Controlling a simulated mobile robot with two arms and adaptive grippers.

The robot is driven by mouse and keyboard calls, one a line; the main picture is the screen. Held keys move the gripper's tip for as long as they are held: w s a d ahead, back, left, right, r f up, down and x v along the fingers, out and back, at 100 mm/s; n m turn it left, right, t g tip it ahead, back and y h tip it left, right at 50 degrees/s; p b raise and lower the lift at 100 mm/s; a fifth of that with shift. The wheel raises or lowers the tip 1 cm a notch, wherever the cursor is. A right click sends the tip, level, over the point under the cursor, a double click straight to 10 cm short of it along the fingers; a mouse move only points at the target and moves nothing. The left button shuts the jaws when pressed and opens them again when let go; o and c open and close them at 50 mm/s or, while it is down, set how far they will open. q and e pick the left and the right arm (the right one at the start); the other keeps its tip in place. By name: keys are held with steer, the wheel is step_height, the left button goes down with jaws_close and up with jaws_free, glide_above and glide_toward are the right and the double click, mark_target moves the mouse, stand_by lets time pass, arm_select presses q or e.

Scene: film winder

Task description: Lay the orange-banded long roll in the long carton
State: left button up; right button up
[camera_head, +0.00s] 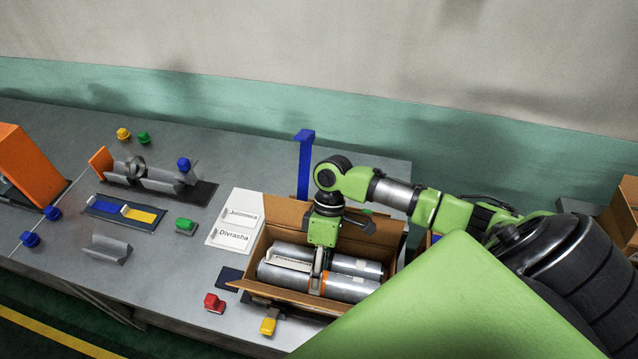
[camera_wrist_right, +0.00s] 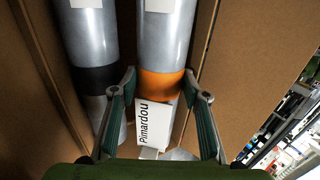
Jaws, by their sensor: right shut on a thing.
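The orange-banded long roll (camera_head: 350,289) is silver and lies lengthwise inside the open long carton (camera_head: 281,297), at its near side. Its orange band (camera_wrist_right: 161,85) and a white label reading "Pimardou" (camera_wrist_right: 155,122) show in the right wrist view. My right gripper (camera_head: 318,284) reaches down into the carton and is shut around this roll near the band, with one finger on each side. A second silver roll with a black band (camera_wrist_right: 98,78) lies parallel beside it in the carton. The carton's brown wall (camera_wrist_right: 245,60) is close to one finger. My left gripper is not in view.
Carton flaps stand open around the rolls. A blue post (camera_head: 304,165) rises behind the carton. White cards (camera_head: 233,223) lie to its left. Red (camera_head: 214,303) and yellow (camera_head: 268,326) blocks sit at the front.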

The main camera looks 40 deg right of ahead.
steer(key=shift+f, duration=0.7)
steer(key=o, duration=1.6)
steer(key=shift+o, duration=0.2)
steer(key=shift+c, duration=1.4)
